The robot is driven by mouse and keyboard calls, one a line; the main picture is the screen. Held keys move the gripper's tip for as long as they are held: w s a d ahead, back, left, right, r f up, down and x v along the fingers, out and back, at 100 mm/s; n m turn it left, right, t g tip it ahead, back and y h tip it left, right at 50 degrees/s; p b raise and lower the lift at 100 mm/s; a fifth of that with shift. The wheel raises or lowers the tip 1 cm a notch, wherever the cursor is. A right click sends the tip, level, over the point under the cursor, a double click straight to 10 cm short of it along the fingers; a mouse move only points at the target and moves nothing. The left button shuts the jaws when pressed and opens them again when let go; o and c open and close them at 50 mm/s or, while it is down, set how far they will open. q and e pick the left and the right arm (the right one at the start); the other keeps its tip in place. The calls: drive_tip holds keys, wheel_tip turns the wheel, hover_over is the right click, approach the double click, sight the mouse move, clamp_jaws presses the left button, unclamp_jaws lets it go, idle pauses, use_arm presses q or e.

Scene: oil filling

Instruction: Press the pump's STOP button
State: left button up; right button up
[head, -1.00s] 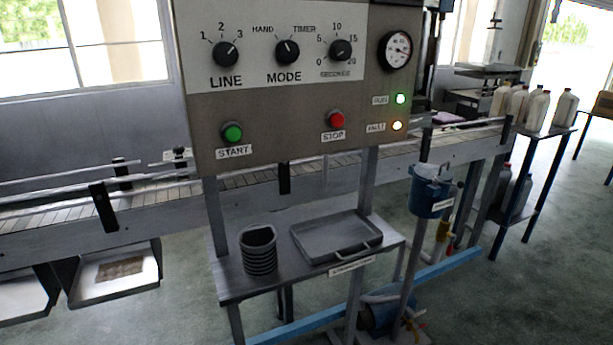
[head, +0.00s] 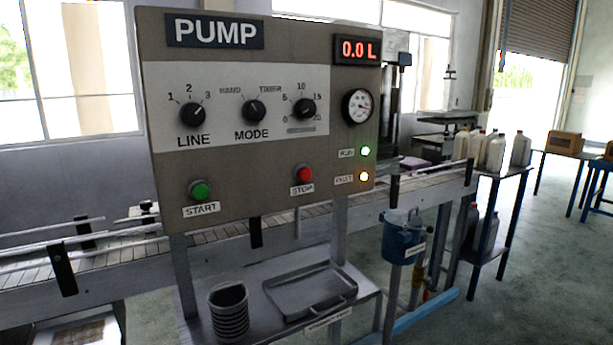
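The grey pump panel (head: 245,160) stands upright in front of me in the head view, under a dark PUMP sign. The red STOP button (head: 304,174) is on its lower right part, with a STOP label just below it. The green START button (head: 200,190) is at the lower left. The RUN lamp (head: 366,151) glows green and the lamp below it (head: 364,176) glows amber. The red display (head: 358,49) reads 0.0 L. Neither of my grippers is in view.
A metal stand below the panel holds a grey tray (head: 270,290) and a dark ribbed container (head: 229,312). A conveyor (head: 130,240) runs behind the panel. A blue bucket (head: 403,238) hangs at right. Open floor (head: 530,270) lies further right.

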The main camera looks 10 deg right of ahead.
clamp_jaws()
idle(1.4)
